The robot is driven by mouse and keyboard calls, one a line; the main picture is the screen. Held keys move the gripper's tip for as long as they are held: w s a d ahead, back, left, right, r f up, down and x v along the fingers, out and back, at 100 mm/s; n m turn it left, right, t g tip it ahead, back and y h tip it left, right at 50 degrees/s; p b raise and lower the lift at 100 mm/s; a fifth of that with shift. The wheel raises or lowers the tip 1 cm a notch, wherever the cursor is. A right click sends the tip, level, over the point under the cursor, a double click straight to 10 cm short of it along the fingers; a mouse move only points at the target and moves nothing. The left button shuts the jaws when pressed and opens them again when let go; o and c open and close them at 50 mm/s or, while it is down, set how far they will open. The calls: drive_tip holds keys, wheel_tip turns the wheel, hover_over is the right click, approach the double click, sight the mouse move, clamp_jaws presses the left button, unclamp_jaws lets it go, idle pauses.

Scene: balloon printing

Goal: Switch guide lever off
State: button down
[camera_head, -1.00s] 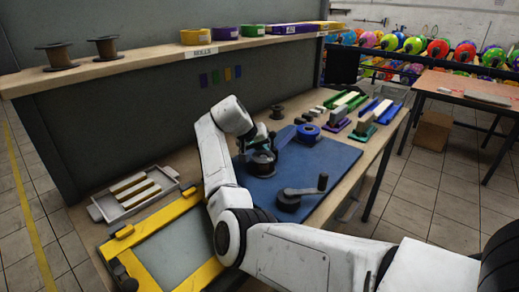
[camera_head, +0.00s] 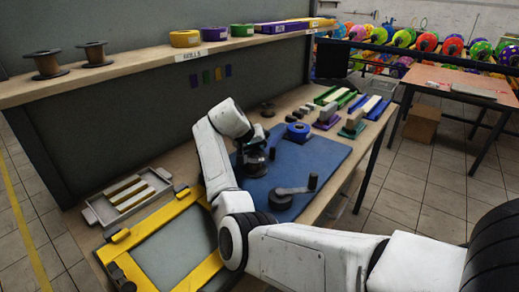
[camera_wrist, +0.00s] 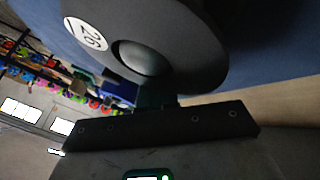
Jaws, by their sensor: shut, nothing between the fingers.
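On the blue mat (camera_head: 322,160), a dark round device (camera_head: 256,165) stands under the end of my arm. A small dark upright piece (camera_head: 272,153) shows at its right side; I cannot tell whether it is the guide lever or part of my gripper. My gripper (camera_head: 257,141) is shut and empty, right above the device and partly merged with it in the dark. In the wrist view a large dark disc (camera_wrist: 190,50) with a white label marked 26 and a round hub fills the top, close to my gripper (camera_wrist: 158,97). Any contact is hidden.
A blue roll (camera_head: 298,131) and several blocks on coloured bases stand farther back. A yellow frame (camera_head: 145,228) and a grey tray (camera_head: 97,212) are at left.

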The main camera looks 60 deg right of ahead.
drive_tip(key=v, duration=1)
drive_tip(key=shift+a+r, duration=0.2)
drive_tip(key=shift+r, duration=0.05)
